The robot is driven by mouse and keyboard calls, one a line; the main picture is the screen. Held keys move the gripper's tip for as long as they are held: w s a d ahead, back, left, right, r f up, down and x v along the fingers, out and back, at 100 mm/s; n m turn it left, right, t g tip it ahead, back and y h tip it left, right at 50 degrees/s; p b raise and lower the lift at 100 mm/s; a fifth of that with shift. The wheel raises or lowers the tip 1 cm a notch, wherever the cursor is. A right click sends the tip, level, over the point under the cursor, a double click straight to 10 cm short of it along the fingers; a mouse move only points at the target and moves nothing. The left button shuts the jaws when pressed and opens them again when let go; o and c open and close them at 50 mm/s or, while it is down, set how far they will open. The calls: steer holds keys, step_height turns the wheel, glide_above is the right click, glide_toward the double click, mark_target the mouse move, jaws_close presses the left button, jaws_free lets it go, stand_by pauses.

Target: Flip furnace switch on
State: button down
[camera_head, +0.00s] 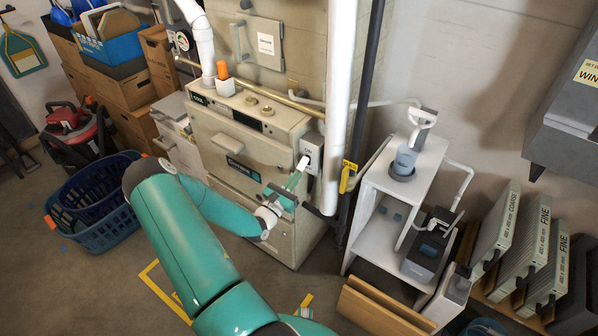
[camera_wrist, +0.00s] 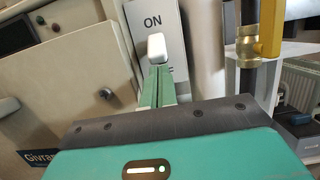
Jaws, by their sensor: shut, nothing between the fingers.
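The furnace switch is a grey plate (camera_head: 312,148) on the right side of the beige furnace (camera_head: 245,135). It also shows in the wrist view (camera_wrist: 172,18), with the word ON near its top. Its white lever (camera_wrist: 157,47) sits just below that word; it also shows in the head view (camera_head: 304,162). My gripper (camera_wrist: 158,72) is shut and empty, its green fingertips right at the lower end of the lever. I cannot tell whether they touch it. My gripper also shows in the head view (camera_head: 299,174). The fingers hide the lower part of the plate.
A yellow-handled valve (camera_head: 347,174) on a dark pipe stands just right of the switch, beside a thick white pipe (camera_head: 340,90). A white shelf stand (camera_head: 425,165) is further right. Blue baskets (camera_head: 95,190) stand at left on open floor.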

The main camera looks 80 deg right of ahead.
steer(key=w+a, duration=0.2)
steer(key=a, duration=0.4)
steer(key=shift+w+a, duration=0.3)
steer(key=shift+w, duration=0.1)
steer(key=shift+f, duration=0.1)
stand_by(0.4)
steer(key=w+a+r+m+t+y, duration=0.1)
steer(key=w+a+r+m+y, duration=0.4)
steer(key=a, duration=0.4)
steer(key=w+a+r+m+t+y, duration=0.1)
steer(key=w+a+r+m+y, duration=0.35)
steer(key=a+r, duration=0.35)
steer(key=w+a+r+m+t+y, duration=0.2)
steer(key=w+a+r+m+y, duration=0.25)
steer(key=a, duration=0.55)
steer(key=a+r+t+y, duration=0.1)
steer(key=a+r+t, duration=0.2)
steer(key=a, duration=0.4)
steer(key=a+r+t+y, duration=0.2)
steer(key=a+r+t, duration=0.1)
steer(key=a+r, duration=0.3)
steer(key=w+a+r+t+y, duration=0.1)
steer(key=a+r, duration=0.4)
steer(key=a, duration=0.5)
steer(key=t+y, duration=0.1)
steer(key=t, duration=0.1)
steer(key=shift+a+n+t, duration=0.15)
steer(key=shift+n+t, duration=0.15)
steer(key=shift+t, duration=0.1)
